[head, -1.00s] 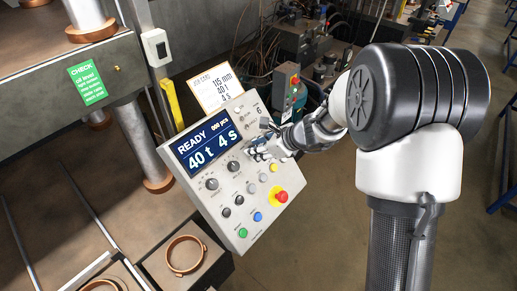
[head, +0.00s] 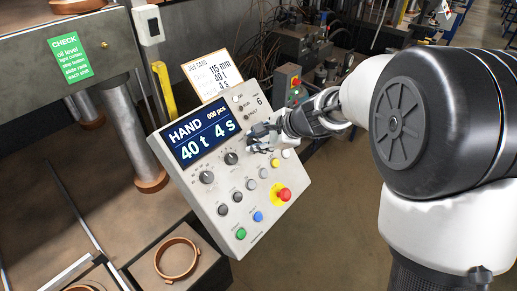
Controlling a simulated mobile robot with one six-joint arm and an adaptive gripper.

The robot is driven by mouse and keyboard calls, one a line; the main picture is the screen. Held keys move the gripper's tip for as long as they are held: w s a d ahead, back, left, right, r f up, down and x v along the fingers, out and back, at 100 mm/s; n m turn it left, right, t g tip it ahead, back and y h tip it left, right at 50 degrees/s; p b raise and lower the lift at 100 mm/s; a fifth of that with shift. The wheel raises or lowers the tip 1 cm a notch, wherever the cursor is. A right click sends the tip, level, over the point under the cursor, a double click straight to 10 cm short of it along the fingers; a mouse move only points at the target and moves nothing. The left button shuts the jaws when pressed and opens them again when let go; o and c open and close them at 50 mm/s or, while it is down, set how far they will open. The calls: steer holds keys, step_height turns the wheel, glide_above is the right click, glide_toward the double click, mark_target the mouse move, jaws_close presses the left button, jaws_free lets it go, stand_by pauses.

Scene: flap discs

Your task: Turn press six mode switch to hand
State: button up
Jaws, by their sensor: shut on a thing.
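The press six control panel (head: 275,222) is a tilted light-grey box marked "6". Its display (head: 205,138) reads "HAND", "000 pcs", "40 t" and "4 s". My gripper (head: 259,140) reaches in from the right, with its fingers shut at the panel's upper right face, just right of the display. The mode switch is hidden behind the fingers, so its pointer direction cannot be read. Two dark rotary knobs stay in sight, one below the display (head: 207,177) and one (head: 231,158) nearer my fingers.
Lower on the panel are a red emergency stop button (head: 284,194) on a yellow ring, a blue button (head: 258,216) and a green button (head: 240,233). A job card (head: 212,73) stands behind the panel. A copper-coloured ring (head: 177,259) lies at lower left.

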steer(key=shift+f+n+b, duration=0.1)
steer(key=shift+n+b, duration=0.5)
steer(key=shift+b, duration=0.1)
steer(key=shift+n, duration=0.3)
steer(key=o, duration=1)
steer(key=shift+o, duration=0.2)
steer(key=shift+r, duration=0.2)
steer(key=v, duration=1.2)
steer(key=shift+s, duration=0.15)
steer(key=shift+a+f, duration=0.1)
